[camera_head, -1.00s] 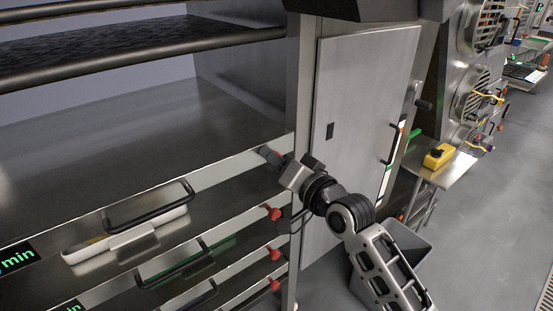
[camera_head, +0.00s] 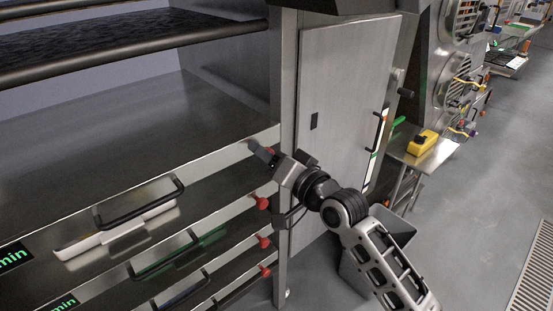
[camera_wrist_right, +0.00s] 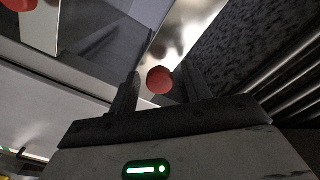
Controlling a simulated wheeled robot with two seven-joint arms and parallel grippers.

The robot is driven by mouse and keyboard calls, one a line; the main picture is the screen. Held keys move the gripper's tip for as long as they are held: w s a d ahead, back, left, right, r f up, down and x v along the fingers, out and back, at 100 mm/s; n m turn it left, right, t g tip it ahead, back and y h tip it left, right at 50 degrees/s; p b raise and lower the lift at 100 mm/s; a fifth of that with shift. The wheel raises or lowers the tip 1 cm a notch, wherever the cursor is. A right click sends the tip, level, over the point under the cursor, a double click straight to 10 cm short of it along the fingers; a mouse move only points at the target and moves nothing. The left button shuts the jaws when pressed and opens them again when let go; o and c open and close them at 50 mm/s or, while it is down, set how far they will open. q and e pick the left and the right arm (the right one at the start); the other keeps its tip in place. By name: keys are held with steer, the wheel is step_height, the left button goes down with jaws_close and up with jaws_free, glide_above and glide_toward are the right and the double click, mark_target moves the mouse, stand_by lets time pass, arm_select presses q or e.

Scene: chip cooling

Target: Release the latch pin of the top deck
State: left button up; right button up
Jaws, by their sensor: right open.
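The top deck's latch pin has a red knob, mostly hidden behind my right gripper (camera_head: 258,156) in the head view. In the right wrist view the red knob (camera_wrist_right: 160,80) shows between the two dark fingers of the right gripper (camera_wrist_right: 160,76). The fingers are open, one on each side of the knob, with a gap visible. Whether either finger touches it I cannot tell. The top deck (camera_head: 215,169) has a steel front rail and a black handle (camera_head: 128,219). My left gripper is in neither view.
Lower decks carry similar red knobs (camera_head: 262,203) below the gripper. A steel cabinet door (camera_head: 340,100) stands just right of the decks. A yellow device (camera_head: 422,143) lies on a small side shelf. Open grey floor (camera_head: 480,210) lies to the right.

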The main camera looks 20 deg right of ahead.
steer(key=b+v, duration=0.1)
steer(key=v, duration=1.5)
steer(key=s+a+f+n+g+h, duration=0.1)
steer(key=s+a+f+n+g, duration=0.2)
steer(key=f, duration=0.8)
steer(key=s+a+f+n+g+h, duration=0.1)
steer(key=s+a+f+n+g, duration=0.2)
steer(key=f, duration=0.8)
steer(key=shift+s+a+f+n+h, duration=0.4)
steer(key=shift+s+a+n, duration=0.2)
steer(key=shift+s+a, duration=0.6)
